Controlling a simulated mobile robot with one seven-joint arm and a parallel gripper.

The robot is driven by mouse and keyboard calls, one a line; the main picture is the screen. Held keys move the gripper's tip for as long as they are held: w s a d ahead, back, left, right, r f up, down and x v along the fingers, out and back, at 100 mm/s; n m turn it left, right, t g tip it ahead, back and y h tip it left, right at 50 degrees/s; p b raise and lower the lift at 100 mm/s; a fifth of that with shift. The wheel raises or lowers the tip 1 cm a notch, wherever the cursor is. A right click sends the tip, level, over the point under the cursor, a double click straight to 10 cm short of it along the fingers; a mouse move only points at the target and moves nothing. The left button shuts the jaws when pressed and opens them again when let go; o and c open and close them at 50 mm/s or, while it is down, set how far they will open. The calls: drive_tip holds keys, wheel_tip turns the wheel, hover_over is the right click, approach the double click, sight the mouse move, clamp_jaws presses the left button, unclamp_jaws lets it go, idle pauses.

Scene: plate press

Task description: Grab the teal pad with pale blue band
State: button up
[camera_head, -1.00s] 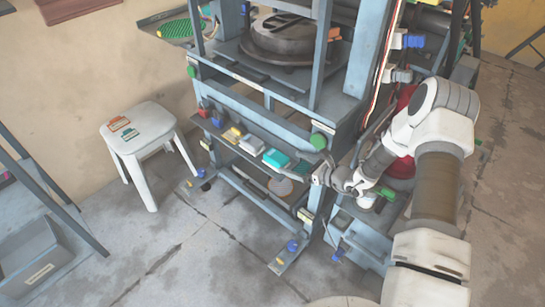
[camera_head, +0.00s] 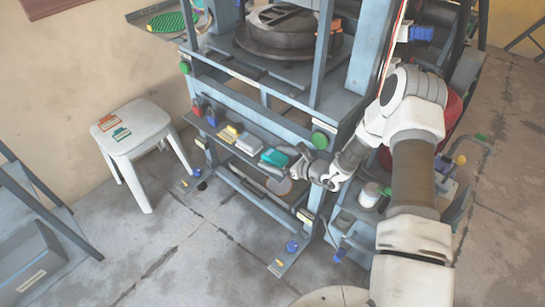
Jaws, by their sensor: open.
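The teal pad (camera_head: 274,157) lies at the right end of a narrow grey shelf (camera_head: 226,140) on the front of the press. A paler strip shows on it, too small to make out well. My gripper (camera_head: 296,158) is open and comes in from the right, with its fingers close beside the pad's right side. I cannot tell whether they touch or straddle the pad. The fingertips are small and partly hidden by the wrist.
A grey-white pad (camera_head: 249,144) lies just left of the teal one, and a yellow pad (camera_head: 229,134) farther left. The press frame (camera_head: 355,60) rises behind the shelf. A white stool (camera_head: 145,125) stands left. The floor (camera_head: 190,240) in front is mostly clear.

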drive_tip(key=shift+c, duration=0.2)
drive_tip(key=c, duration=1.3)
drive_tip(key=shift+r, duration=0.1)
